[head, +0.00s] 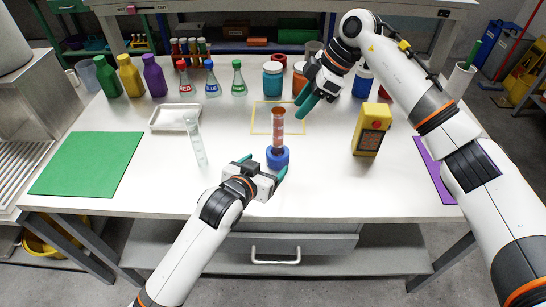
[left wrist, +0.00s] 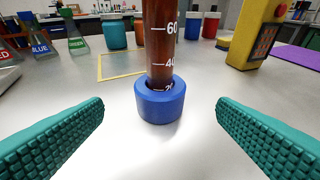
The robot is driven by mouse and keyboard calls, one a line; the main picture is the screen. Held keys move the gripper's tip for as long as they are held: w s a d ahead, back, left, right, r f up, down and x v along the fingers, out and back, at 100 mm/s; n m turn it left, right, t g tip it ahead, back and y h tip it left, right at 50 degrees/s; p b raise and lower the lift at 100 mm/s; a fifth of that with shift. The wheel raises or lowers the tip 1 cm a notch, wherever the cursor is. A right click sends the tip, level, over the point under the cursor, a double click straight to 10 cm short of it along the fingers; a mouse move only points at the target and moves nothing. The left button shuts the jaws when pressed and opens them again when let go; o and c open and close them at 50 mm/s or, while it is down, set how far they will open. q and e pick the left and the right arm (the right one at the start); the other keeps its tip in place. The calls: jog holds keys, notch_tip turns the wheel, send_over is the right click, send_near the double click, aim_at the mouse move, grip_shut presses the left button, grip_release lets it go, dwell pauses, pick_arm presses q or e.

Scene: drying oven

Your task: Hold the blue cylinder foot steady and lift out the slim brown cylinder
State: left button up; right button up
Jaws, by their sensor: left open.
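The slim brown cylinder (head: 278,128), with white graduation marks, stands upright in the blue cylinder foot (head: 278,158) near the middle of the white table. In the left wrist view, the brown cylinder (left wrist: 161,45) rises out of the ring-like blue foot (left wrist: 163,102); its top is cut off there. My left gripper (head: 266,166) is open, low over the table on the near side of the foot. Its teal fingers (left wrist: 160,125) lie either side of the foot with a gap at each side. My right gripper (head: 307,101) is above the table, behind and right of the cylinder; its finger gap is unclear.
A yellow device (head: 371,130) stands to the right and a clear glass cylinder (head: 195,140) to the left. A white tray (head: 174,118), flasks (head: 211,78) and jars (head: 272,80) are farther back. A yellow outlined square (head: 262,132) lies behind the foot. The front table is clear.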

aim_at(274, 158)
pick_arm(q)
jog(key=x, duration=0.9)
jog(key=shift+r, duration=0.1)
jog(key=c, duration=1.1)
jog(key=shift+o, duration=0.2)
